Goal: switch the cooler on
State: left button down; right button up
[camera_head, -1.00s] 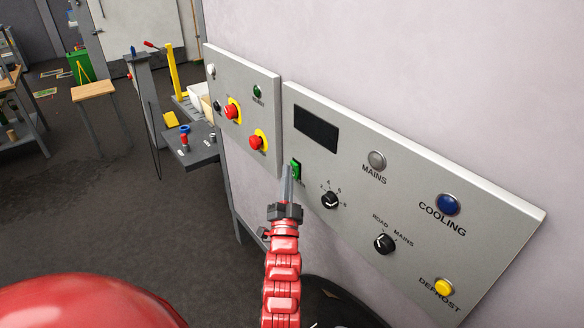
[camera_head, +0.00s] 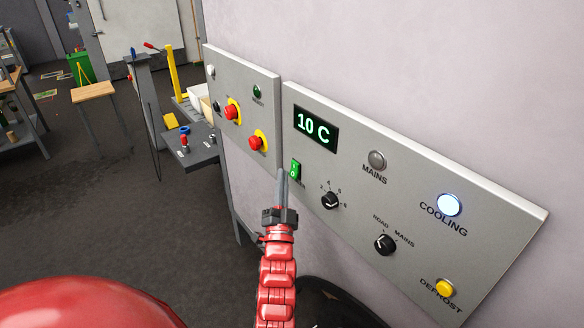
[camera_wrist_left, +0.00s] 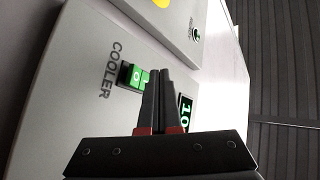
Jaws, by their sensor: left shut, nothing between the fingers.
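The cooler switch (camera_head: 296,170) is a green rocker on the grey control panel (camera_head: 480,240). In the left wrist view the green rocker (camera_wrist_left: 134,77) sits beside the word COOLER, partly behind my fingers. The panel's display (camera_head: 316,128) is lit and reads 10 C. The COOLING lamp (camera_head: 449,204) glows bluish white. My left gripper (camera_head: 283,172) is shut and empty, its tips just left of the switch; it also shows in the left wrist view (camera_wrist_left: 163,75). I cannot tell whether the tips touch the panel. My right gripper is not in view.
The panel also has a grey MAINS lamp (camera_head: 377,160), a yellow DEFROST button (camera_head: 445,288), a numbered dial (camera_head: 330,200) and a ROAD/MAINS knob (camera_head: 385,244). A second panel (camera_head: 240,90) with red buttons adjoins on the left. Open floor lies further left.

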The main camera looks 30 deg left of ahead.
pick_arm(q)
jog(key=s, duration=0.1)
jog(key=s+a+f, duration=0.1)
jog(key=s, duration=0.1)
jog(key=s+b, duration=0.1)
jog(key=shift+s+a+f, duration=0.15)
jog(key=shift+a+f, duration=0.25)
dwell(0.4)
